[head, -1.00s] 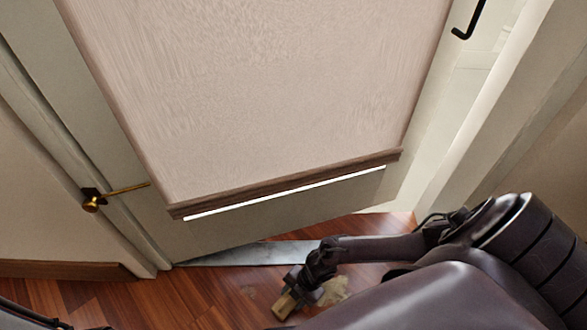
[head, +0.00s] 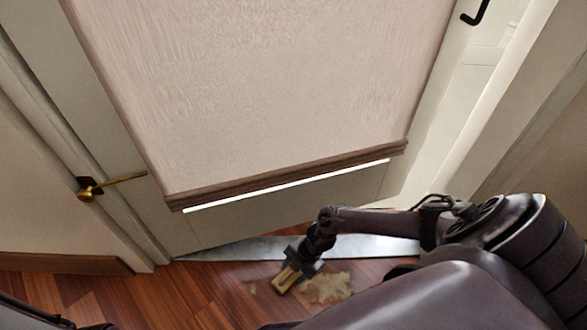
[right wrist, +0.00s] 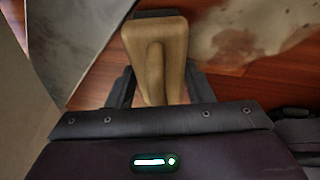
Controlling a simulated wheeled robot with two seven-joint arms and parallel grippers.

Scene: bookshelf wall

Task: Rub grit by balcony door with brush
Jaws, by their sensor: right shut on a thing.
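My right gripper (head: 298,267) is shut on the brush (head: 285,280), low over the wood floor in front of the balcony door (head: 240,228). The right wrist view shows the brush's wooden back (right wrist: 156,55) between the two dark fingers (right wrist: 153,92). Its bristles are hidden beneath it. A tan patch of grit (head: 328,287) lies on the floor just right of the brush. It also shows as a pale smear in the right wrist view (right wrist: 225,38). A fainter smudge lies left of the brush. I cannot tell whether the bristles touch the floor. My left gripper does not show.
A grey metal threshold (head: 260,248) runs along the door's foot. A brass handle (head: 90,188) sticks out at the left, and a beige blind (head: 260,100) hangs on the door. A wood skirting (head: 60,263) edges the left wall. Bare floor (head: 150,295) lies left of the brush.

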